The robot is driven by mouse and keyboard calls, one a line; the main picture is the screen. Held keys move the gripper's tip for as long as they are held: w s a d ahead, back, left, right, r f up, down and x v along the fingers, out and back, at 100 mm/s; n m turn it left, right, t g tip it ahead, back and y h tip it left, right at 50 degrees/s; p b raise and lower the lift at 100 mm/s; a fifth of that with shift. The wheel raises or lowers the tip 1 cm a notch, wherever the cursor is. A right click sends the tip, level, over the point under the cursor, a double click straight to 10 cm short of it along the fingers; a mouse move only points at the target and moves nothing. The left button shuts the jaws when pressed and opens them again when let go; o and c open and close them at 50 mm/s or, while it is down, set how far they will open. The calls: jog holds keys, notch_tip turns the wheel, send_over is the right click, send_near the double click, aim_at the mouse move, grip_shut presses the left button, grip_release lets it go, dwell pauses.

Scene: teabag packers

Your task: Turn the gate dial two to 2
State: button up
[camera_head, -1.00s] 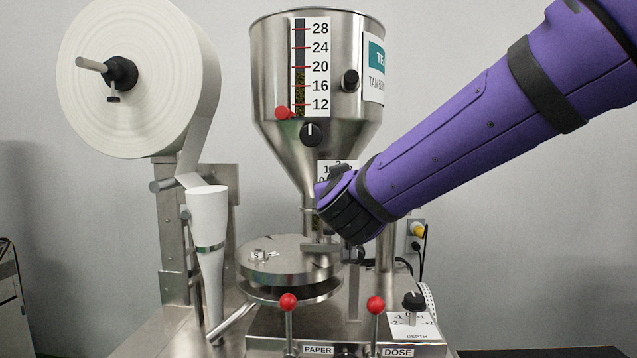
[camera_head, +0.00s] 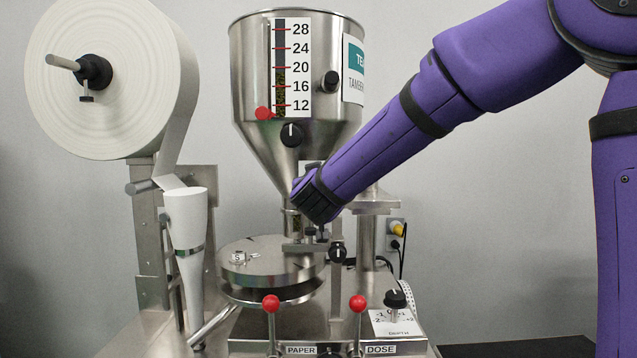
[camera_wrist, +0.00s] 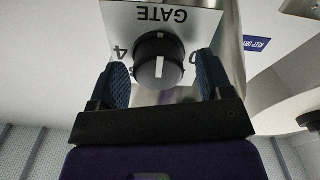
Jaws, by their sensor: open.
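The gate dial (camera_wrist: 159,62) is a round black knob with a white line on its face, on a pale plate (camera_wrist: 118,20) marked GATE, seen upside down in the wrist view. The white line runs upright in that picture. A 4 shows left of the knob and part of another numeral at right; the rest of the scale is hidden. My gripper (camera_wrist: 161,60) is open, with one blue ribbed finger on each side of the knob; I cannot tell whether they touch it. In the head view my gripper (camera_head: 315,196) hides the dial below the hopper.
The steel hopper (camera_head: 255,60) rises above my gripper, with a black knob (camera_head: 291,134) on its cone. Below are a round steel disc (camera_head: 262,262), another black knob (camera_head: 337,252) and two red-topped levers (camera_head: 271,303). A paper roll (camera_head: 105,85) hangs at left.

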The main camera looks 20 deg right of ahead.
jog(key=shift+w+d, duration=0.1)
jog(key=shift+w, duration=0.1)
jog(key=c, duration=0.9)
